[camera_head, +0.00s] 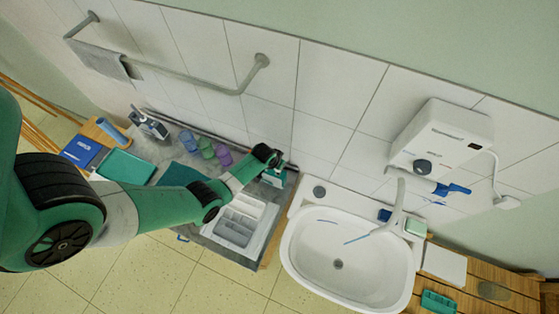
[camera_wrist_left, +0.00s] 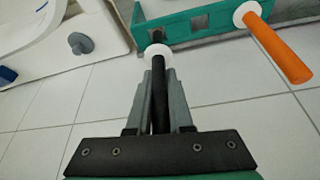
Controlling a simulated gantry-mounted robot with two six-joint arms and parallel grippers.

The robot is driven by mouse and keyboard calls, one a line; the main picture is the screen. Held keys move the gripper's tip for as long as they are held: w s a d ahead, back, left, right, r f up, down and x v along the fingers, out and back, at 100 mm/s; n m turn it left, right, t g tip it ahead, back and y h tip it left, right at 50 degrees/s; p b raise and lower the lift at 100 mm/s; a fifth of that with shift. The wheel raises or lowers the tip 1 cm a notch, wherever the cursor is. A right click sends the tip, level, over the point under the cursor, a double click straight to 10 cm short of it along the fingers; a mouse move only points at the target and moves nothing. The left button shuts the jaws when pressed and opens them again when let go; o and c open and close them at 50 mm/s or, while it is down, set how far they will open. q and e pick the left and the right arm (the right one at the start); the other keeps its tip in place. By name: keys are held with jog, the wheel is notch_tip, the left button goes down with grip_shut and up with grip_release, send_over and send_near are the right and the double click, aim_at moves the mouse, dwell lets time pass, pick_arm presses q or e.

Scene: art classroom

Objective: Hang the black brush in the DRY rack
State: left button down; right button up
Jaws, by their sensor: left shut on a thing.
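My left gripper (camera_wrist_left: 159,78) is shut on the black brush (camera_wrist_left: 158,98), whose dark handle runs between the fingers. A white collar (camera_wrist_left: 157,51) at the end of the handle is at the edge of a teal rack (camera_wrist_left: 178,30) with square openings. I cannot tell whether the collar rests in a slot or only overlaps the rack in this view. An orange-handled brush (camera_wrist_left: 280,48) with a white collar sits at the same rack. In the head view, my left gripper (camera_head: 270,156) is just above the teal rack (camera_head: 276,179), hiding the black brush. No rack label is readable.
A white sink (camera_head: 345,285) with a tap stands right of the rack, also in the wrist view (camera_wrist_left: 100,28). A white tray (camera_head: 238,228) lies in front of the rack. Several coloured cups (camera_head: 207,148) stand left of it. A tiled wall (camera_head: 270,112) is close behind.

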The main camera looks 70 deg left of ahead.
pick_arm(q)
jog(key=shift+f+b, duration=1.75)
jog(key=shift+f, duration=0.2)
jog(key=shift+c, duration=0.9)
grip_release()
jog(key=shift+r, duration=0.15)
notch_tip(320, 180, up, 8)
jog(key=p, duration=0.8)
